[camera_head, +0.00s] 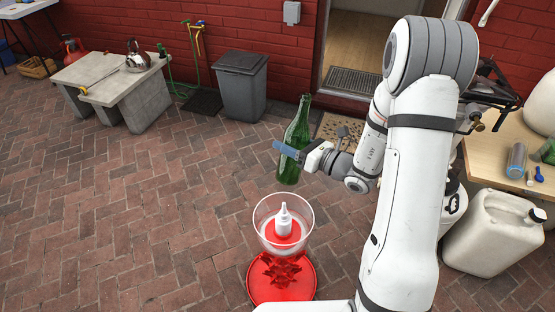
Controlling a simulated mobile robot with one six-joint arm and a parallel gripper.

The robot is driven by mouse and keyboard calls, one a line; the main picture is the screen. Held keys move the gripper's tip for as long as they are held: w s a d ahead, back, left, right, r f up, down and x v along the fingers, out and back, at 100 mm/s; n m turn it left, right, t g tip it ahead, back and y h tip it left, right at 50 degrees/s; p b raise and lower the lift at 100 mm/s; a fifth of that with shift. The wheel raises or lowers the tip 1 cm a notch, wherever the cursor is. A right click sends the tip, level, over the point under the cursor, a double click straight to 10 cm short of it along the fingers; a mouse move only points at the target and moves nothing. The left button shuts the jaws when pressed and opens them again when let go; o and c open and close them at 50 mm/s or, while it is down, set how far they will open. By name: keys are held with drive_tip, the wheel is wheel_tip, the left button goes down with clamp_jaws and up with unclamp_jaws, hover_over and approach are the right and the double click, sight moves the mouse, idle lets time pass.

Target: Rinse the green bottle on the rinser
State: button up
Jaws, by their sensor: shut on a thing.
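The green bottle (291,168) is upright in the air, its neck at the top, above and slightly right of the rinser. My gripper (291,151) is shut on the bottle around its middle, coming in from the right. The rinser (281,276) is red with a round base, a clear bowl (262,216) and a white nozzle (283,220) pointing up in the middle. The bottle's bottom is above the bowl's level in the picture; the two look apart. Part of the bottle is hidden behind my gripper.
A wooden table (483,142) at right bears a grey-blue cylinder (516,160) and small items. A white jerrycan (492,233) stands before it. A grey bin (241,87) and a stone bench (110,92) with a kettle (138,57) stand by the wall. Brick paving left of the rinser is clear.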

drive_tip(key=s+a+r+m+g+y+p, duration=0.1)
drive_tip(key=s+a+m+g+p, duration=0.1)
drive_tip(key=m+p, duration=0.9)
drive_tip(key=s+a+r+m+g+y+p, duration=0.1)
drive_tip(key=s+a+m+g+p, duration=0.1)
drive_tip(key=m+p, duration=0.9)
drive_tip(key=m, duration=0.7)
drive_tip(key=shift+a+m, duration=0.3)
drive_tip(key=shift+m, duration=0.1)
